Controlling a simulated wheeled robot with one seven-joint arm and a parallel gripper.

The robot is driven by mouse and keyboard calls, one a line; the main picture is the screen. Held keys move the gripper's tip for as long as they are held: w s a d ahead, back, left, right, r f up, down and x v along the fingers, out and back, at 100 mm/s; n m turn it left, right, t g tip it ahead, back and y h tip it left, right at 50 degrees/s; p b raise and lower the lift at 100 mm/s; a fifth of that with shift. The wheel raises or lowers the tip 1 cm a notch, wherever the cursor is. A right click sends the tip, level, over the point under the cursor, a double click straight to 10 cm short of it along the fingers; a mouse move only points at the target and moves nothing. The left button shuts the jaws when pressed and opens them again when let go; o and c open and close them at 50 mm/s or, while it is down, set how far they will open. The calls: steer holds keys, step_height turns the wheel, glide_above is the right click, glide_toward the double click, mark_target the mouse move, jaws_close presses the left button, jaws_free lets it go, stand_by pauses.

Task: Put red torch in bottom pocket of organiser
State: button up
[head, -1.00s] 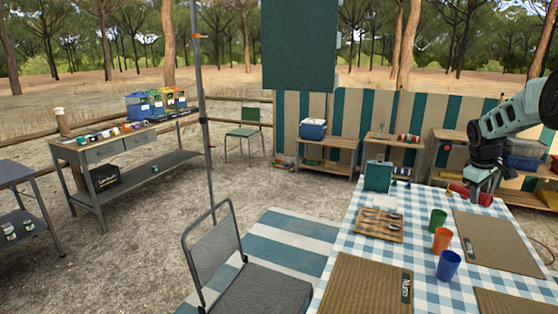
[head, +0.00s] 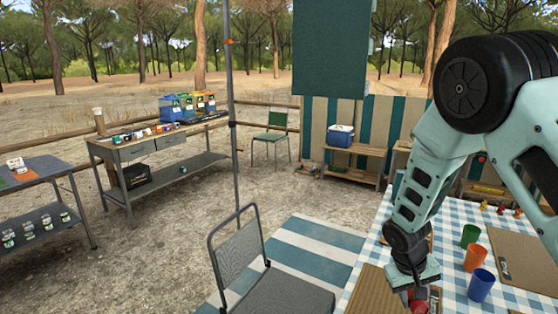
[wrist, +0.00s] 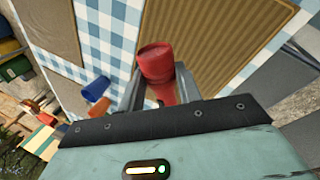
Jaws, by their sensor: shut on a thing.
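The red torch (wrist: 155,62) is between the two fingers of my gripper (wrist: 158,84) in the wrist view, and the gripper is shut on it. In the head view my gripper (head: 420,291) is low over the near left part of the checked table, with a bit of red torch (head: 418,307) showing below it. A dark teal panel (head: 331,48) hangs at the top of the head view and may be the organiser. No pocket can be made out on its visible face.
The checked table holds green (head: 470,235), orange (head: 478,257) and blue (head: 482,284) cups and brown mats. A grey chair (head: 240,255) stands left of the table. A thin pole (head: 233,130) rises behind the chair.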

steer(key=shift+s+a+f, duration=0.1)
steer(key=shift+s+a, duration=0.15)
steer(key=shift+s, duration=0.1)
steer(key=shift+d, duration=0.1)
steer(key=w+d+r+n+t+b, duration=0.1)
steer(key=w+d+n+b, duration=0.15)
steer(key=d+b, duration=0.85)
steer(key=w+d+r+n+b, duration=0.1)
steer(key=w+d+b, duration=0.15)
steer(key=d, duration=1.65)
steer(key=shift+m, duration=0.35)
steer(key=f, duration=1.7)
steer(key=shift+w+a, duration=0.1)
steer(key=shift+a, duration=0.1)
steer(key=o, duration=1.1)
steer(key=shift+f, duration=0.1)
